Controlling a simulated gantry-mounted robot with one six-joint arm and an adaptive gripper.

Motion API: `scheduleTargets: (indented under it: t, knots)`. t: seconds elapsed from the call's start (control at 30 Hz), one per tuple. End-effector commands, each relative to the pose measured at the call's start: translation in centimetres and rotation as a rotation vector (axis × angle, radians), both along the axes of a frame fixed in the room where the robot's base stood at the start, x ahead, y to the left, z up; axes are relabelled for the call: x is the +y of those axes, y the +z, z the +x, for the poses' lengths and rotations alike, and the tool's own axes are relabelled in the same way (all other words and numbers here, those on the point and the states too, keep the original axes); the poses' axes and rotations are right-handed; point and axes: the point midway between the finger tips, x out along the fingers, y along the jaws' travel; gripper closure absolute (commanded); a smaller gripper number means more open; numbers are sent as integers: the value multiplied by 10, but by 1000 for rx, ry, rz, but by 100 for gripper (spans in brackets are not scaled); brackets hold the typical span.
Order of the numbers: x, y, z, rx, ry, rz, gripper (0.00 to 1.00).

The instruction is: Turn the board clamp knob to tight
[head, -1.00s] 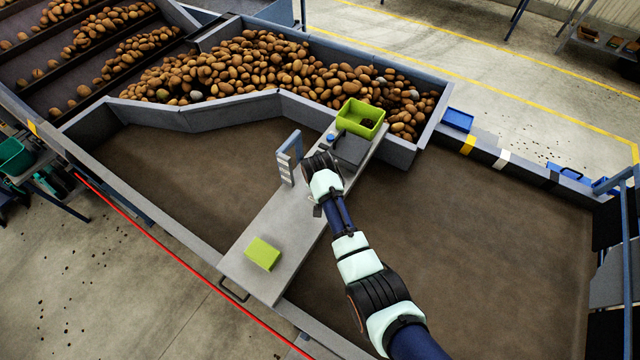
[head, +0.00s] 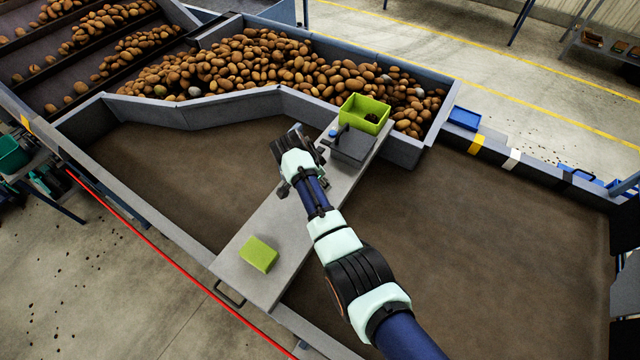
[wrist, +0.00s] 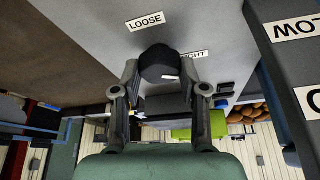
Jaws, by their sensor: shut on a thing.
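The clamp knob (wrist: 158,62) is black and round, with a short white mark on its lower right edge. In the wrist view it sits between my two fingers. A LOOSE label (wrist: 145,21) lies above it. A second label (wrist: 193,55), partly hidden and ending in "IGHT", lies to its right; the white mark is near this label's side. My gripper (wrist: 160,76) is shut on the knob. In the head view my gripper (head: 286,152) is at the upright post on the grey board (head: 240,273); it hides the knob and most of the post.
A green block (head: 258,254) lies on the board's near end. A dark grey box (head: 352,146) and a green bin (head: 365,113) stand at its far end. Potatoes (head: 250,65) fill the trough behind. In the wrist view a dark labelled panel (wrist: 290,65) is at right.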

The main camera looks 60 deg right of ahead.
Motion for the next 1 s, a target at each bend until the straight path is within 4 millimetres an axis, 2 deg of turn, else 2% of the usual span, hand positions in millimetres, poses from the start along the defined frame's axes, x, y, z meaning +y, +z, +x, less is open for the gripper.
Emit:
scheduleTargets:
  t: [0.3,0.7,0.73,0.87,1.0]
  knots:
    - [0,-1,0,0,-67,1,92]
    - [0,-1,0,0,-72,2,92]
    - [0,-1,0,0,-72,2,52]
    - [0,-1,0,0,-72,1,32]
    - [0,0,0,0,-72,1,32]
